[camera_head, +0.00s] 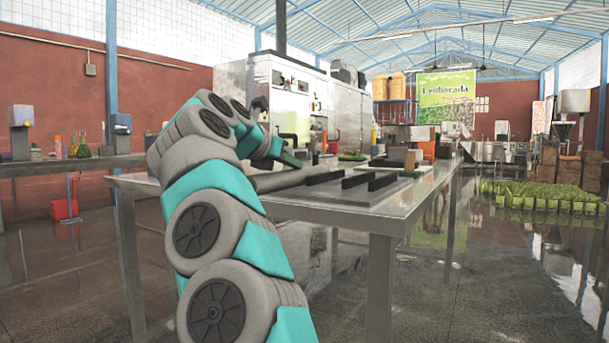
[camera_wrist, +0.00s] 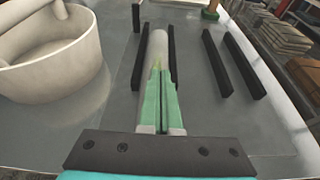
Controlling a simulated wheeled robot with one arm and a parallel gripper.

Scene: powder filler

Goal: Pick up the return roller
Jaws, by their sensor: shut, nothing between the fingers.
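The return roller looks to be the pale grey cylinder (camera_wrist: 158,46) lying lengthwise between two black rails in the wrist view. In the head view a grey cylinder (camera_head: 275,181) lies on the metal table beside my arm, partly hidden by it. My gripper (camera_wrist: 160,70) has green fingers, closed together and empty. In the wrist view the fingers point along the roller and cover its near part. I cannot tell whether they touch it. In the head view my gripper (camera_head: 289,159) is low over the table, close to the cylinder.
Black rails (camera_wrist: 136,45) flank the roller, with more black bars (camera_wrist: 215,62) to the right. A white bowl (camera_wrist: 55,55) with a pestle-like rod stands at left. The metal table (camera_head: 350,222) has bare surface at its front. Boards and a block (camera_head: 408,158) sit farther back.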

